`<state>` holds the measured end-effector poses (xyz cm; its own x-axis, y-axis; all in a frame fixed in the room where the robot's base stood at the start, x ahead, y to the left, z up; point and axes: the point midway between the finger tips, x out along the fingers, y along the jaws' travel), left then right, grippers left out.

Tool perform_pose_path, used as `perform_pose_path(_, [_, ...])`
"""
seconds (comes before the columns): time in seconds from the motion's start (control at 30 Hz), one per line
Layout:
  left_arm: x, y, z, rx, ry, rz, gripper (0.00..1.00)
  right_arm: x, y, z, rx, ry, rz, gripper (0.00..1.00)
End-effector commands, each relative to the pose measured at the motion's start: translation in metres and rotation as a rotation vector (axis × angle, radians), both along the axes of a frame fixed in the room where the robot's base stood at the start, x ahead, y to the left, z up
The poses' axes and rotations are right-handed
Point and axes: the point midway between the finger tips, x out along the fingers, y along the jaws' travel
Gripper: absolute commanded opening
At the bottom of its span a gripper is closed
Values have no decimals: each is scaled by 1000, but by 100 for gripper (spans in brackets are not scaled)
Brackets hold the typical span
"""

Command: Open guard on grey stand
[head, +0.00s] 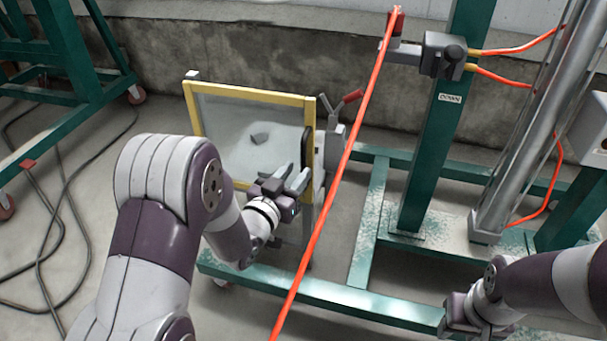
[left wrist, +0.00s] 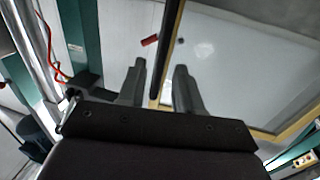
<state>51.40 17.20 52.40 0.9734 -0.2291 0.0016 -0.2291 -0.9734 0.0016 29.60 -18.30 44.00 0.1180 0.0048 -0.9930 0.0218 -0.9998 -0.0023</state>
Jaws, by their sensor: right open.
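The guard is a clear panel in a yellow frame (head: 250,97), standing upright left of the middle in the head view. A dark handle (head: 307,150) runs up its right side. Part of the grey stand (head: 332,140) shows behind the guard's right edge. My left gripper (head: 290,181) is in front of the guard's lower right, close to the handle. In the left wrist view my left gripper's fingers (left wrist: 159,84) are apart, with a dark bar (left wrist: 156,88) along the frame edge showing between them. Contact cannot be told. My right gripper (head: 460,318) is open and empty, low at the right.
An orange hose (head: 340,165) hangs across the view just right of the guard. A green wheeled frame (head: 340,294) with an upright post (head: 425,165) stands at right. Black cables (head: 62,190) lie on the floor at left. A concrete wall (head: 240,45) is behind.

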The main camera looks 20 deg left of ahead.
Motion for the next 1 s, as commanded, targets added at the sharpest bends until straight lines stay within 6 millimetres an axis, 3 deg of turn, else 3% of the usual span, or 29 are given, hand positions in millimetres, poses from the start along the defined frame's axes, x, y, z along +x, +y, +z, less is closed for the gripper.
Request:
perform_pose_path(0.03, [11, -3, -6, 1, -3, -2, 34, 0, 0, -11, 0, 0, 0, 43])
perform_pose_path(0.2, [37, -8, -3, 0, 0, 0, 34, 0, 0, -21, 0, 0, 0, 43])
perform_pose_path(0.53, [44, -10, 0, 0, 1, 1, 34, 0, 0, -21, 0, 0, 0, 43])
perform_pose_path(0.57, [44, -10, 0, 0, 1, 1, 31, 0, 0, -21, 0, 0, 0, 43])
perform_pose_path(0.67, [44, -10, 0, 0, 2, 1, 0, 0, 0, -21, 0, 0, 0, 43])
perform_pose_path(1.0, [41, -9, 0, 0, 3, -19, 0, 0, 0, -18, 0, 0, 0, 43])
